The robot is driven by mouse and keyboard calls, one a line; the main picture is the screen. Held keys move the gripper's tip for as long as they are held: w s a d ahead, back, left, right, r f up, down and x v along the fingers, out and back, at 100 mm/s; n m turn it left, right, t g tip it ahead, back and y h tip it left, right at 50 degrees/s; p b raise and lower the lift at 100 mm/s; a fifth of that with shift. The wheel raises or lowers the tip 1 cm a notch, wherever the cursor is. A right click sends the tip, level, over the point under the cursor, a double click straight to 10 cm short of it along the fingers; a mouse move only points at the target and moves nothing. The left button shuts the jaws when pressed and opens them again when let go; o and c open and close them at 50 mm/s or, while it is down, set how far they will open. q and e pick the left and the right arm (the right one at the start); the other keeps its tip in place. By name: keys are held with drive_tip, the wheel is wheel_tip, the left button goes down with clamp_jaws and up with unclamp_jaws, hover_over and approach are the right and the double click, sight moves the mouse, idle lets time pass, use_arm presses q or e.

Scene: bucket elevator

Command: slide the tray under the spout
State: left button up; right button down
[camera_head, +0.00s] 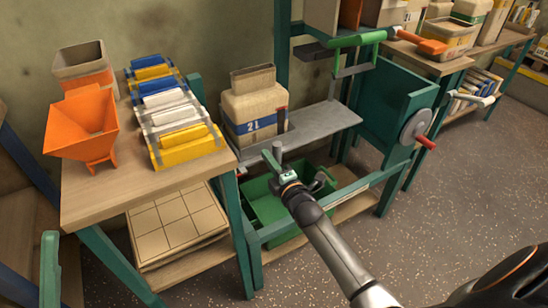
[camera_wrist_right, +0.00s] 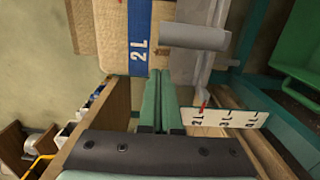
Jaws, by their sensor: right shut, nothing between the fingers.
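A tan container marked 2L (camera_head: 252,112) with a blue band stands upright on a flat grey tray-like plate (camera_head: 325,118) in the green frame; it also shows in the right wrist view (camera_wrist_right: 112,35). My right gripper (camera_head: 272,156) is shut and empty in front of the container, near the plate's front edge. In the right wrist view its green fingers (camera_wrist_right: 157,90) are together, with the container beyond them. I cannot tell whether they touch the plate. I cannot clearly make out the spout.
A green bin (camera_head: 262,205) sits low in the frame, partly behind my right arm. A plate with volume marks (camera_wrist_right: 225,118) is right of the fingers. The left table carries an orange hopper (camera_head: 82,125). A wheel with a red handle (camera_head: 416,126) is at right.

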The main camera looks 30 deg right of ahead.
drive_tip(key=shift+w+d, duration=0.2)
drive_tip(key=shift+d, duration=0.85)
use_arm(q)
drive_tip(key=shift+f, duration=0.15)
